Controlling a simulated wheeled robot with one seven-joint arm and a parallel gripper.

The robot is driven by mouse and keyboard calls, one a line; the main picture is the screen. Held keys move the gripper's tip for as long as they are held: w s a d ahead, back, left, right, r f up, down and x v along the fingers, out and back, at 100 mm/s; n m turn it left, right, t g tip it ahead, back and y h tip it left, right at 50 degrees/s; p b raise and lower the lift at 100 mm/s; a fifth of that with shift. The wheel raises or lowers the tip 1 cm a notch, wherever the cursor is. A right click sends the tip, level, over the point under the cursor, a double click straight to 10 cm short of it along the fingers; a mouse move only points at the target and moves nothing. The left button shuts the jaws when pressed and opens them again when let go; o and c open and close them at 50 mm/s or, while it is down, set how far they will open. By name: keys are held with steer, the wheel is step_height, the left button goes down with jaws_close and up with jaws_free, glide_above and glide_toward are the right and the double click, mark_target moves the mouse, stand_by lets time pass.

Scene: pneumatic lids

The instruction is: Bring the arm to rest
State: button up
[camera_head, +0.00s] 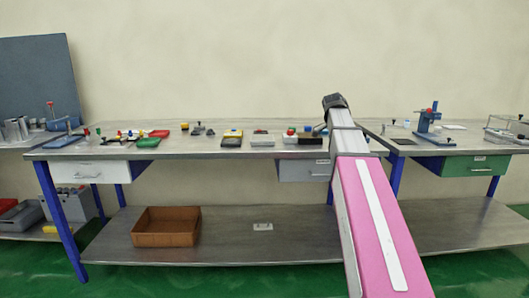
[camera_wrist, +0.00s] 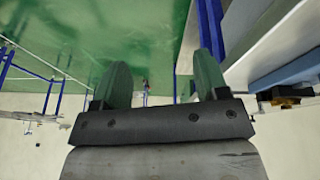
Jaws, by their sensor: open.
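My arm reaches up from the lower right in the head view, and its dark end (camera_head: 335,101) is above the back right part of the workbench (camera_head: 200,150). The fingers cannot be made out there. In the wrist view my gripper (camera_wrist: 163,82) shows two green fingers set wide apart with nothing between them. The wrist view looks past the fingers to green floor (camera_wrist: 150,30), with bench edges at the right side.
Small parts lie along the bench top, among them a red block (camera_head: 159,133) and a yellow-topped box (camera_head: 232,134). A brown bin (camera_head: 165,228) sits on the lower shelf (camera_head: 300,250). A blue press (camera_head: 428,122) stands on the right bench. Open air surrounds the arm's end.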

steer(key=s+a+f+n+y, duration=0.1)
steer(key=s+a+f+n, duration=0.15)
steer(key=f, duration=0.55)
steer(key=s+a+f+n, duration=0.2)
steer(key=f+n, duration=0.1)
steer(key=f, duration=0.4)
steer(key=s+a+f+n+y, duration=0.1)
steer(key=s+a+f+n, duration=0.15)
steer(key=f, duration=0.55)
steer(key=s+a+f+n+y, duration=0.1)
steer(key=s+a+f+n, duration=0.1)
steer(key=s+f, duration=0.4)
steer(key=s+a+f+n, duration=0.3)
steer(key=s+f+n, duration=0.2)
steer(key=f, duration=0.7)
steer(key=shift+s+a+n+y, duration=0.3)
steer(key=shift+s+a+y, duration=0.1)
steer(key=shift+s, duration=0.2)
